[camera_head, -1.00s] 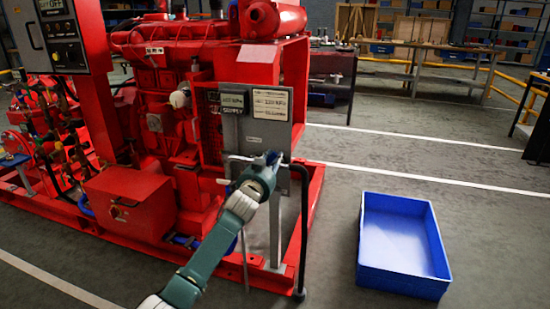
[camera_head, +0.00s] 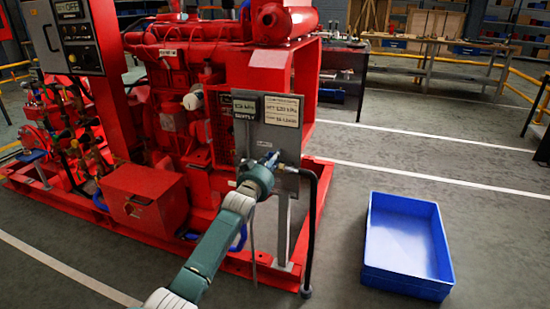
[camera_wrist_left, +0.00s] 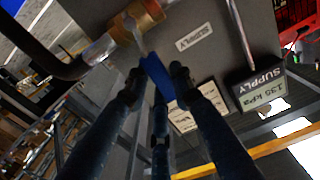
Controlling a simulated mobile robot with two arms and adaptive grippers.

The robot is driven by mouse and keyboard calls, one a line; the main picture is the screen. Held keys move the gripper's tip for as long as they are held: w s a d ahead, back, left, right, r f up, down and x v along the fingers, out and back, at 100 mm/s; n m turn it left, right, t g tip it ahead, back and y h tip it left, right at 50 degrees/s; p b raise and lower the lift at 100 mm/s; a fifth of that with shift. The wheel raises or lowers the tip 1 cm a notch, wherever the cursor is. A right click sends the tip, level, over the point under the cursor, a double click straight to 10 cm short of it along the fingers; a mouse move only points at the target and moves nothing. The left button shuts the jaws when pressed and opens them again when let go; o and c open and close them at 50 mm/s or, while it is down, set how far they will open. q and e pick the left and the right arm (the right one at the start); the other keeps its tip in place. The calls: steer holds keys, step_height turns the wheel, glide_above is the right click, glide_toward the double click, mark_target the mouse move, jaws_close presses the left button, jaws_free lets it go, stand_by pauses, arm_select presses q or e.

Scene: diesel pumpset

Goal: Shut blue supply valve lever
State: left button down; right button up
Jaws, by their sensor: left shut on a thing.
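The blue supply valve lever (camera_wrist_left: 158,76) shows in the left wrist view between the fingers of my left gripper (camera_wrist_left: 157,80). It joins a brass valve body (camera_wrist_left: 140,18) on a pipe, beside a white SUPPLY label (camera_wrist_left: 194,37) on a grey panel. In the head view my left gripper (camera_head: 266,163) reaches the lower part of the grey panel (camera_head: 268,148), where the lever is mostly hidden by it. The left gripper is shut on the lever. My right gripper is not in view.
A digital SUPPLY gauge (camera_wrist_left: 262,93) reads 135 kPa. A black hose (camera_head: 312,230) runs down right of the valve. The red pumpset (camera_head: 170,120) stands behind my arm. A blue crate (camera_head: 407,245) is on the floor at right, with clear floor around it.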

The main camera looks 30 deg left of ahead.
arm_select(q)
steer(key=shift+a+f, duration=0.1)
stand_by(0.3)
steer(key=c, duration=1.4)
jaws_free()
steer(key=shift+c, duration=0.2)
steer(key=v, duration=1.2)
